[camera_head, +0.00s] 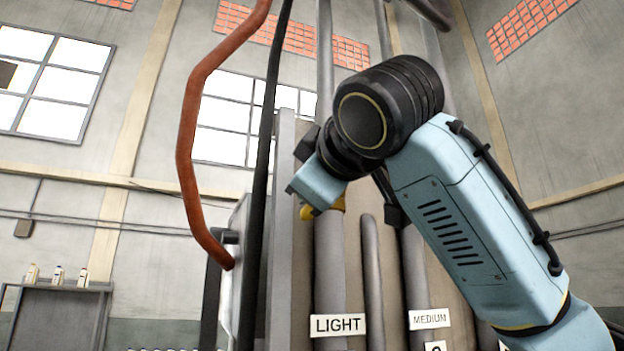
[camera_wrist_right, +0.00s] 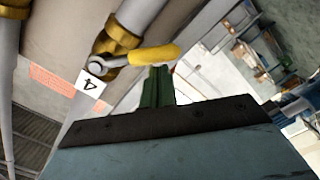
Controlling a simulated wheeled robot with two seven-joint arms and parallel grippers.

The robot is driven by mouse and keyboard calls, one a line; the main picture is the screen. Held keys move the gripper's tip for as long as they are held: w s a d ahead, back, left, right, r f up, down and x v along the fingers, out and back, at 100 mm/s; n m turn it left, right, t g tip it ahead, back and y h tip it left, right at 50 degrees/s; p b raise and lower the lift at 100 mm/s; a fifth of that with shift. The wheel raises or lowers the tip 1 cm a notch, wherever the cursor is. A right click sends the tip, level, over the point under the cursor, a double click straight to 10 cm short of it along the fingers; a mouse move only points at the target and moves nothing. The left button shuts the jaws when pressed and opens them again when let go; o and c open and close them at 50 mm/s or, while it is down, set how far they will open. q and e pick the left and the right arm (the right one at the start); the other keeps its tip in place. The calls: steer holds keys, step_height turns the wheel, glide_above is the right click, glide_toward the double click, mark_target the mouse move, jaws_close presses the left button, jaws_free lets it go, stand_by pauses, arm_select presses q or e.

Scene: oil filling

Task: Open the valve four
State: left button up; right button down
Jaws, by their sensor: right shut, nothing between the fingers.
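In the right wrist view, valve four has a yellow lever handle (camera_wrist_right: 152,55) on a brass fitting (camera_wrist_right: 119,37) of a grey pipe. A white label with a 4 (camera_wrist_right: 90,82) is beside it. The lever lies crosswise to the pipe in this view. My right gripper (camera_wrist_right: 158,72) has its green fingers shut and empty, with the tips right by the lever's side; I cannot tell whether they touch. In the head view, my right arm covers most of the valve, and a small yellow part (camera_head: 338,204) shows behind the wrist. My left gripper is not in view.
Vertical pipes stand close together, with labels LIGHT (camera_head: 338,325) and MEDIUM (camera_head: 429,318) below. An orange-red hose (camera_head: 188,140) and a black cable (camera_head: 264,150) hang left of my wrist. A shelf with several bottles (camera_head: 58,275) stands far left.

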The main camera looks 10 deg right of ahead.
steer(key=d+f+n, duration=0.1)
steer(key=n, duration=0.1)
steer(key=d+f+n, duration=0.1)
steer(key=n, duration=0.1)
steer(key=w+d+f+n+b, duration=0.1)
steer(key=d+n, duration=0.1)
stand_by(0.3)
steer(key=shift+d, duration=0.1)
stand_by(0.6)
steer(key=a, duration=0.1)
steer(key=s+a, duration=0.2)
steer(key=shift+s+a, duration=0.25)
steer(key=shift+a, duration=0.1)
steer(key=s+d+b, duration=0.1)
steer(key=s+b, duration=0.1)
steer(key=s, duration=0.7)
steer(key=shift+d+b, duration=0.35)
steer(key=shift+d, duration=0.05)
